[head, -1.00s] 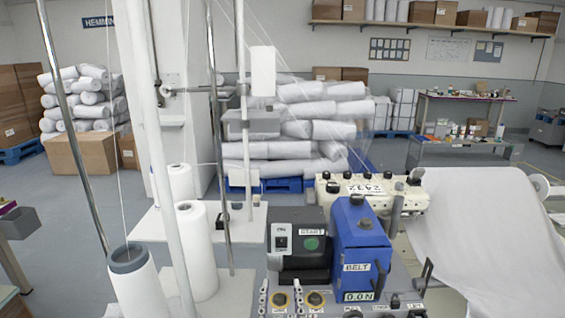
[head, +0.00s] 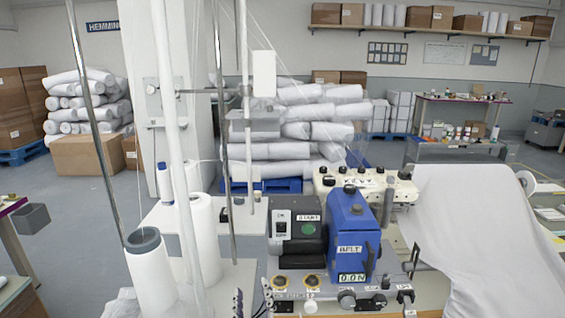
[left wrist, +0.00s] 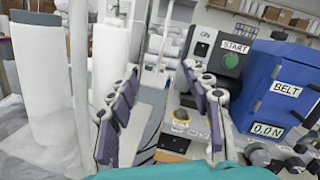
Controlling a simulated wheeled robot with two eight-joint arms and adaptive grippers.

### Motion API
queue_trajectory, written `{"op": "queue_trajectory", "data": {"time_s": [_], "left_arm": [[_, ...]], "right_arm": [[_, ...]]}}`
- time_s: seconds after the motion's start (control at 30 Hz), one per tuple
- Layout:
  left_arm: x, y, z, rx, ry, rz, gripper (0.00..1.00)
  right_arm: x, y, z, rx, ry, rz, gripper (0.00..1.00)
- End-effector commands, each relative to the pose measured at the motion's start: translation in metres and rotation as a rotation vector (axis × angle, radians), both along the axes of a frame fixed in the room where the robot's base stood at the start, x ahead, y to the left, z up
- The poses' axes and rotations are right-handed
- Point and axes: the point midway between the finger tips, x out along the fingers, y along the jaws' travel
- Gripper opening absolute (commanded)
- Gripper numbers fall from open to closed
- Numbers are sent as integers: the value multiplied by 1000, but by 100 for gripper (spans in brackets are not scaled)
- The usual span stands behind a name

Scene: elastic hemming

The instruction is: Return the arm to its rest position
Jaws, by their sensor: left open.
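My left gripper (head: 252,300) shows only as fingertips at the bottom edge of the head view, in front of the machine's control panel. In the left wrist view my left gripper (left wrist: 164,112) has two fingers with purple pads, spread wide apart with nothing between them. The fingers are left of the blue BELT box (left wrist: 285,90) and near the black START box (left wrist: 222,55). In the head view the blue BELT box (head: 352,235) and START box (head: 297,235) stand on the machine. My right gripper is out of view.
White thread cones (head: 150,270) and upright metal poles (head: 234,150) stand at the left. White fabric (head: 480,230) drapes at the right. White rolls (head: 295,135) are stacked behind. Open floor (head: 70,205) lies at the far left.

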Motion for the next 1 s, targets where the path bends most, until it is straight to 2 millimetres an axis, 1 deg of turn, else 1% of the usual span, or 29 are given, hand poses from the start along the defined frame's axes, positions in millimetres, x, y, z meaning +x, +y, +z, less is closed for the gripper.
{"op": "queue_trajectory", "data": {"time_s": [0.03, 0.17, 0.27, 0.37, 0.4, 0.47, 0.5, 0.57, 0.6, 0.7, 0.8, 0.9, 1.0], "left_arm": [[0, 14, -2, -74, 19, 24, 50], [-2, 48, -13, -315, 73, 93, 50], [-9, 78, -25, -551, 112, 172, 50], [-27, 111, -43, -867, 147, 287, 50], [-37, 123, -52, -1017, 157, 347, 50], [-56, 136, -65, -1254, 164, 445, 50], [-70, 142, -74, -1413, 163, 512, 50], [-91, 145, -84, -1641, 155, 615, 50], [-105, 143, -90, -1784, 145, 681, 50], [-134, 134, -98, -2094, 117, 833, 50], [-154, 121, -101, -2316, 90, 948, 50], [-165, 112, -100, -2446, 74, 1017, 50], [-169, 107, -99, -2498, 69, 1046, 50]], "right_arm": [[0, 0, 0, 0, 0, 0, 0], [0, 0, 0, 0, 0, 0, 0], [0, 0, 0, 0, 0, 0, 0], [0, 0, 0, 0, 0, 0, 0], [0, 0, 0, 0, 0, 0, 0], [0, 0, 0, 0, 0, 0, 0], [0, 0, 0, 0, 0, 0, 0], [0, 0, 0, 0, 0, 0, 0], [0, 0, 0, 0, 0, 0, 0], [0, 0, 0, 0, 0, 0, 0], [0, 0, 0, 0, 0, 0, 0], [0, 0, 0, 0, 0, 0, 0], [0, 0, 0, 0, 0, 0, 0]]}}
